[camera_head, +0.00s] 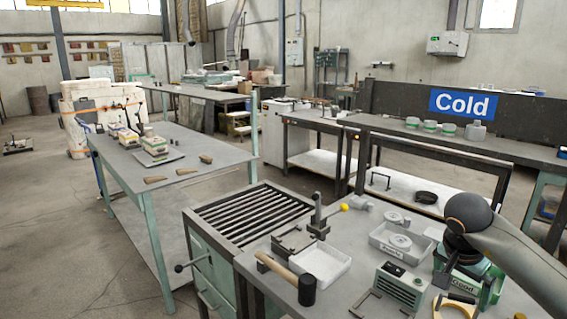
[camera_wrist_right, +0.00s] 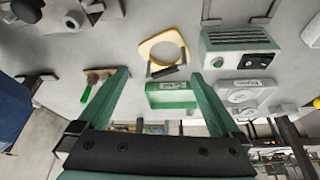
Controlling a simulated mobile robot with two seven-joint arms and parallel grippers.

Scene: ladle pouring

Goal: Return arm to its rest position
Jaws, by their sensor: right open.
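My right arm (camera_head: 515,260) comes in from the right edge in the head view, with its round dark joint above the near bench. Its gripper (camera_head: 458,270) is beneath that joint and partly hidden by my own arm. In the right wrist view the two green fingers of this gripper (camera_wrist_right: 160,72) stand wide apart. Nothing is held between them. A green tray labelled "Good" (camera_head: 462,289) is close to the gripper in the head view. The same tray (camera_wrist_right: 172,96) shows between and beyond the fingers in the wrist view. My left gripper is out of view.
The near bench holds a tan ring tool (camera_head: 455,306), a green box with dark knobs (camera_head: 402,285), a "Reject" tray (camera_head: 398,243), a white tray (camera_head: 325,264) and a mallet (camera_head: 290,280). A long bench (camera_head: 520,150) runs behind. Open floor (camera_head: 60,240) lies at the left.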

